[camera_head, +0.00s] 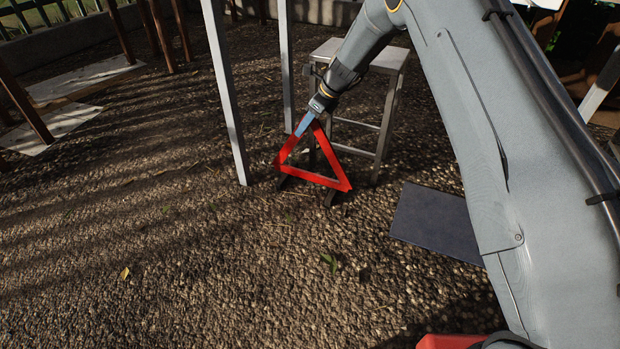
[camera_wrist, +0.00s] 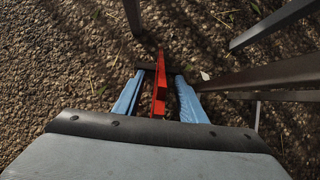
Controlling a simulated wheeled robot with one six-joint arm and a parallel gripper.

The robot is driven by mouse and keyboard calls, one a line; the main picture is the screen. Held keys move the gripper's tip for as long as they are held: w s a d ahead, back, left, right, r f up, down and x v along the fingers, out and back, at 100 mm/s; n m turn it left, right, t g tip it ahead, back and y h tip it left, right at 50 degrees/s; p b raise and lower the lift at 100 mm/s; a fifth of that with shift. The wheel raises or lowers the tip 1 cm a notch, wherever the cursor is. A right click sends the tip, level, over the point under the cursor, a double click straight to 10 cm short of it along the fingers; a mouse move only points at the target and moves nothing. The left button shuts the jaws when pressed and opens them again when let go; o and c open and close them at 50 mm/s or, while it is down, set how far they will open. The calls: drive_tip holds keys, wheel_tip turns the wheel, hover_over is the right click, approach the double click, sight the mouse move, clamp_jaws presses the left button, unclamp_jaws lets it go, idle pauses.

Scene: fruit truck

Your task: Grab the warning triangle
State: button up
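The warning triangle (camera_head: 318,178) is a red open frame standing upright on dark feet on the gravel, near the middle of the head view. My gripper (camera_head: 301,131) is at its top corner, pointing down. In the wrist view the triangle (camera_wrist: 159,85) shows almost edge-on as a red strip between the two blue fingers of my gripper (camera_wrist: 159,76). The fingers are open, one on each side, with a visible gap between each finger and the strip. The triangle's lower part is partly hidden in the wrist view.
A grey metal stool (camera_head: 378,110) stands just behind and right of the triangle. A pale post (camera_head: 228,100) rises close to its left. A dark flat panel (camera_head: 437,222) lies on the ground at right. The gravel in front and left is mostly clear.

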clamp_jaws()
drive_tip(key=shift+w, duration=0.15)
idle(1.4)
